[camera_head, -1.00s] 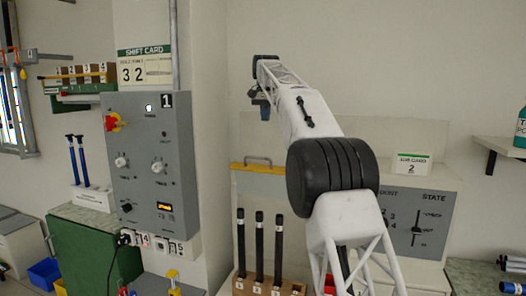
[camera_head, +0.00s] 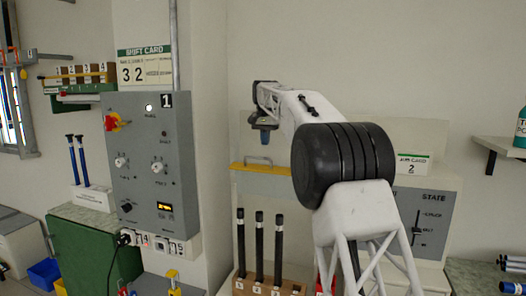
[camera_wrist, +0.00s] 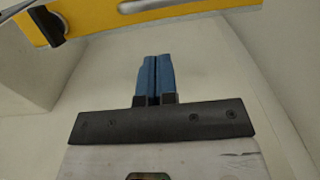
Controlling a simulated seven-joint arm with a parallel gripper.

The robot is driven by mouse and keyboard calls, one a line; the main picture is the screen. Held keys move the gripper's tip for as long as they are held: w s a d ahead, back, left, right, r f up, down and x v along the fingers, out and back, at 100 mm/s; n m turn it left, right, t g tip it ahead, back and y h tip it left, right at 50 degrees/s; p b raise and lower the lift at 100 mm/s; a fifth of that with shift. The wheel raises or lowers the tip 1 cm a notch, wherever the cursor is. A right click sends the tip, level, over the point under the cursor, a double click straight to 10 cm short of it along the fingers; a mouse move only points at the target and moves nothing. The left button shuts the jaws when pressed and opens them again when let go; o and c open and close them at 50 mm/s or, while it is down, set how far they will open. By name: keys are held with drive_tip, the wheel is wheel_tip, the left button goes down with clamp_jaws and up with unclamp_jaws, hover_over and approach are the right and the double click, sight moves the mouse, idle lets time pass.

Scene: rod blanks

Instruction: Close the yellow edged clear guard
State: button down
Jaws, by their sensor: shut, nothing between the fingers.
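The guard's yellow edge (camera_head: 248,168) lies level across the front of the pale cabinet in the head view, with a grey handle (camera_head: 258,159) on it. The clear panel itself is hard to make out. The yellow edge (camera_wrist: 100,20) also crosses the top of the wrist view, with part of the handle (camera_wrist: 148,5) at the frame's top. My gripper (camera_head: 265,139) is just above the yellow edge in the head view, apart from the handle. In the wrist view its blue fingers (camera_wrist: 154,62) are shut together with nothing between them.
Three black rods (camera_head: 259,245) stand in a wooden rack (camera_head: 258,289) below the yellow edge. A grey control panel (camera_head: 155,165) is on the left. A panel marked STATE (camera_head: 430,218) and a small card marked 2 (camera_head: 412,164) are on the right, partly behind my arm.

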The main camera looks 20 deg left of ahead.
sight(263, 167)
drive_tip(key=shift+s+f, duration=0.2)
drive_tip(key=shift+f, duration=0.3)
drive_tip(key=shift+s+f, duration=1.25)
drive_tip(key=shift+s, duration=0.2)
drive_tip(key=shift+s+f+t, duration=0.1)
drive_tip(key=shift+s+t, duration=0.15)
drive_tip(key=shift+t, duration=0.05)
